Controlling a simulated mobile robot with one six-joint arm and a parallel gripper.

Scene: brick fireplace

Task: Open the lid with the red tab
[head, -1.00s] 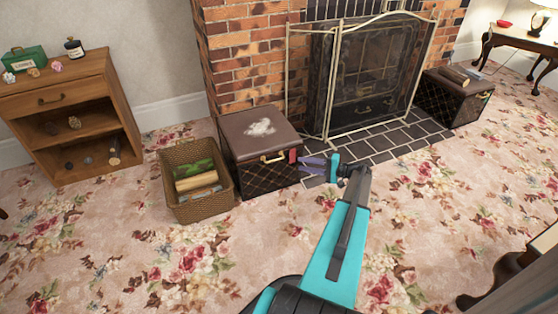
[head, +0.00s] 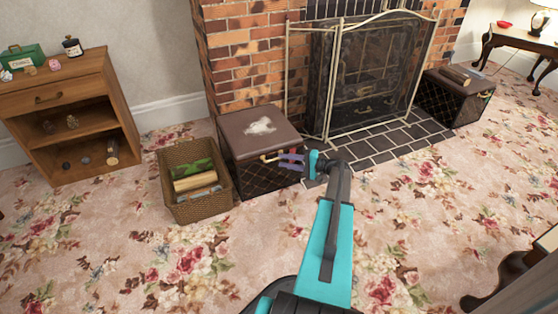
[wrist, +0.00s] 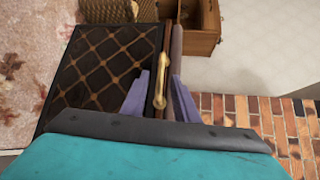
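A dark box with a gold lattice pattern and a brown lid (head: 247,124) stands left of the fireplace. The lid is down and has a pale patch on top. A gold handle (head: 270,158) is on its front edge; the handle also shows in the wrist view (wrist: 161,82). My gripper (head: 291,160) is at the right part of that front edge. In the wrist view my gripper (wrist: 159,75) has its purple fingers apart, one on each side of the handle and lid edge in the picture. The red tab is not clearly visible; my gripper seems to cover it. Contact cannot be told.
A wicker basket (head: 166,190) with logs stands left of the box. A wooden cabinet (head: 70,93) is farther left. A fire screen (head: 365,75) stands right of the box. A second box (head: 448,103) bears a log (head: 454,75). The carpet in front is clear.

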